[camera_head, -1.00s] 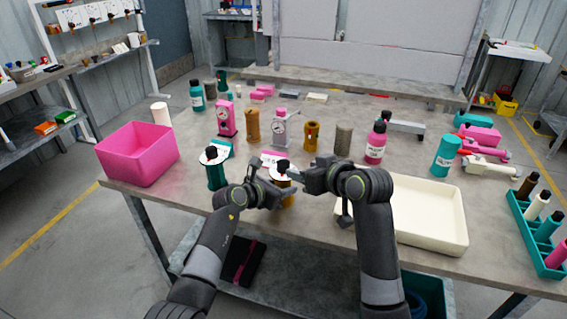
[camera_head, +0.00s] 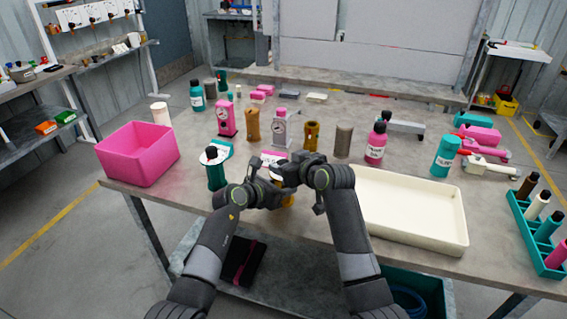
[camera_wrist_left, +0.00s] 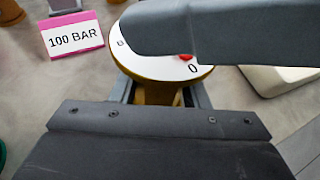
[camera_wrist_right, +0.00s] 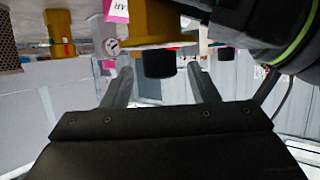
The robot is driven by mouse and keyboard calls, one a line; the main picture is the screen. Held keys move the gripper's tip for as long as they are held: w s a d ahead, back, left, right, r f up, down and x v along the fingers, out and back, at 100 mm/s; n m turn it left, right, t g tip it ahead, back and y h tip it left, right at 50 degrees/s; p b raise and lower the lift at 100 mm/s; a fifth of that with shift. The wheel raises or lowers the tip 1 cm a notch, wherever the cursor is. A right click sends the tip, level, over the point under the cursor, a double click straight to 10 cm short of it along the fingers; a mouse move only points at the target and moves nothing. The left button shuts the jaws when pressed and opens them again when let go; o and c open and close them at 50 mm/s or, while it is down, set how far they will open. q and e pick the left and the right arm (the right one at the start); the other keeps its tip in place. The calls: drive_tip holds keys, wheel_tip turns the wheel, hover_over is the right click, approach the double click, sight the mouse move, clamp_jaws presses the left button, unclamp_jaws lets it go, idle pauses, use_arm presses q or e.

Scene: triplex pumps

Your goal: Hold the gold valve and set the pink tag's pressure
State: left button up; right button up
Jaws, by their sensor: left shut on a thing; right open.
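The gold valve (camera_wrist_left: 153,94) stands upright at the table's front, mostly hidden by my grippers in the head view. Its white dial (camera_wrist_left: 136,62) shows a red pointer near 0 in the left wrist view; much of the dial is covered by my right gripper. My left gripper (camera_head: 276,196) is shut on the gold body. My right gripper (camera_head: 282,174) is open over the valve's top. In the right wrist view the black knob (camera_wrist_right: 158,64) lies ahead of and between the open fingers. The pink tag (camera_wrist_left: 72,40) behind the valve reads 100 BAR.
A green valve (camera_head: 215,172) stands left of the gold one. A pink bin (camera_head: 137,155) is at the left and a cream tray (camera_head: 425,243) at the right. Pumps (camera_head: 227,120) and bottles (camera_head: 376,143) stand behind. The front edge between bin and green valve is clear.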

drive_tip(key=shift+x, duration=0.9)
drive_tip(key=c, duration=1)
drive_tip(key=shift+n+g+y, duration=0.3)
drive_tip(key=shift+n, duration=0.1)
drive_tip(key=n+g+y, duration=0.3)
drive_tip(key=shift+w+d+f+n, duration=0.1)
drive_tip(key=shift+n, duration=0.3)
drive_tip(key=shift+n+g+y, duration=1)
drive_tip(key=shift+n+g, duration=1)
drive_tip(key=shift+g, duration=0.4)
drive_tip(key=shift+n+g, duration=0.4)
drive_tip(key=shift+g, duration=0.1)
